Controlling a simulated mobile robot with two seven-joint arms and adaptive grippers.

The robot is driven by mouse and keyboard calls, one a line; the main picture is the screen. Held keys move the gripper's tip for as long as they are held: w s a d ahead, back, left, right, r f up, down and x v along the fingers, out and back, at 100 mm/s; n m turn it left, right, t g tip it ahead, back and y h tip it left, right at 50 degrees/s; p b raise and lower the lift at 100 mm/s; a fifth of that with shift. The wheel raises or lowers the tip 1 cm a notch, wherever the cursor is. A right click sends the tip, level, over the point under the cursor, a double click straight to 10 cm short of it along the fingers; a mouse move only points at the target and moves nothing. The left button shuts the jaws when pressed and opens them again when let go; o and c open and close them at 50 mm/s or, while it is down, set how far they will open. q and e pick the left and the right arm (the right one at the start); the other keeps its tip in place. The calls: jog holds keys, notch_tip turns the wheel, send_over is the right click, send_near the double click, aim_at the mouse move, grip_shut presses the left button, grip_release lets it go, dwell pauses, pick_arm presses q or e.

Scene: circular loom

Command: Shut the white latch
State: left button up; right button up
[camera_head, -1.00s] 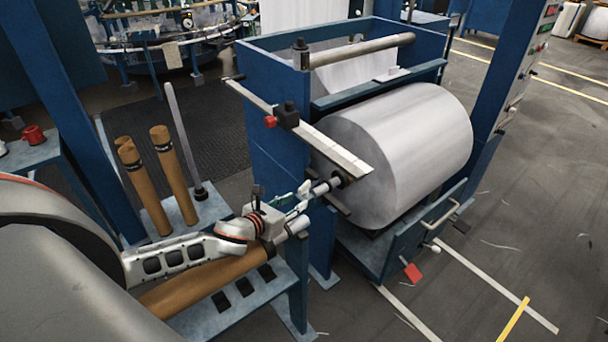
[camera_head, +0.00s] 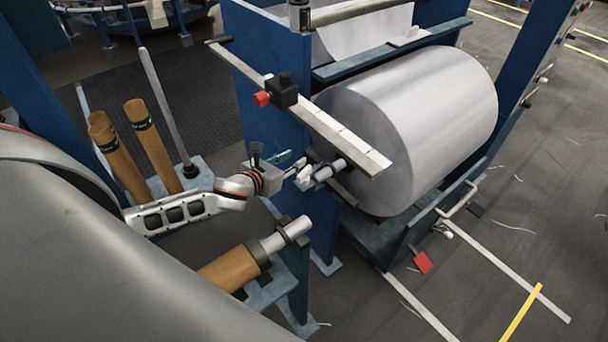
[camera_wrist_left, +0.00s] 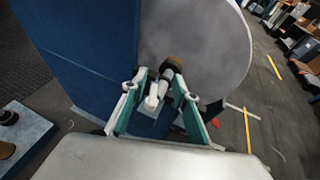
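The white latch (camera_head: 304,174) is a small white piece by the grey end of the roll's shaft, on the side of the blue frame. In the left wrist view the latch (camera_wrist_left: 152,98) stands between my finger pads, tilted beside the shaft with its dark brown collar (camera_wrist_left: 171,66). My left gripper (camera_head: 294,163) has teal pads and reaches the latch from the left. In the wrist view the left gripper (camera_wrist_left: 159,80) is open, its fingers on either side of the latch; I cannot tell whether either touches it. My right gripper is not in view.
A large white roll (camera_head: 420,130) hangs in the blue frame (camera_head: 262,110). A flat metal bar (camera_head: 330,130) with a black block and red knob (camera_head: 262,99) passes above my gripper. A brown tube (camera_head: 232,268) lies below; upright brown tubes (camera_head: 152,145) stand left.

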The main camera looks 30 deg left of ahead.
pick_arm(q)
jog(key=b, duration=0.4)
send_near(304, 171)
jog(key=w, duration=0.3)
jog(key=shift+g, duration=0.3)
jog(key=x, duration=0.2)
jog(key=b+x, duration=0.1)
jog(key=x, duration=0.4)
jog(key=shift+w+d+f, duration=0.1)
jog(key=shift+f, duration=0.4)
grip_shut()
